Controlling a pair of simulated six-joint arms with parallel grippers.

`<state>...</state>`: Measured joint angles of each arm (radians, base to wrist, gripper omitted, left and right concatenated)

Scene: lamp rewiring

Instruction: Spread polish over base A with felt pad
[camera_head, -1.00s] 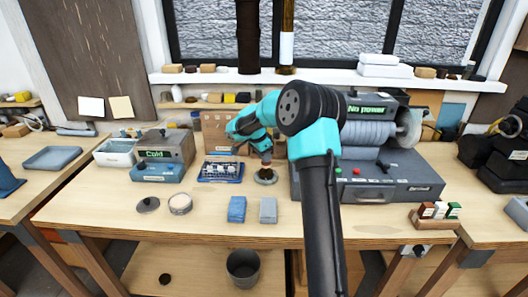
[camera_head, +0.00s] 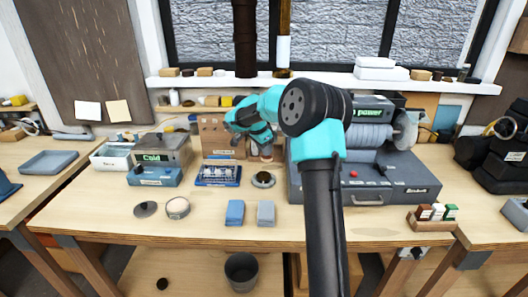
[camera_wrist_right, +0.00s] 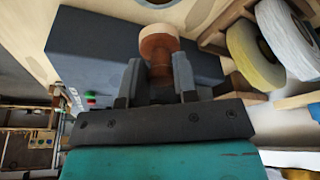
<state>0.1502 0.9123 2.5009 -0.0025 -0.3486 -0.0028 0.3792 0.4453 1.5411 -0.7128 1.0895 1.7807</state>
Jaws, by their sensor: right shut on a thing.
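My right gripper (camera_head: 263,148) is shut on the felt pad. In the right wrist view the two dark fingers (camera_wrist_right: 157,78) grip its brown handle, and the felt pad (camera_wrist_right: 158,42) shows a pale round face beyond the fingertips. In the head view the pad (camera_head: 266,154) is small and partly hidden by the gripper. A round dark base (camera_head: 263,180), which I take as base A, lies on the bench just in front of the gripper. The pad appears behind and above it, apart from it. No label on it is readable. My left gripper is not in view.
A grey machine (camera_head: 365,188) with a roller stands close on the right. A blue tray (camera_head: 218,182) of small parts is left of the base. Blue and grey blocks (camera_head: 235,212) lie in front. A cardboard box (camera_head: 216,140) stands behind. The front bench strip is mostly clear.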

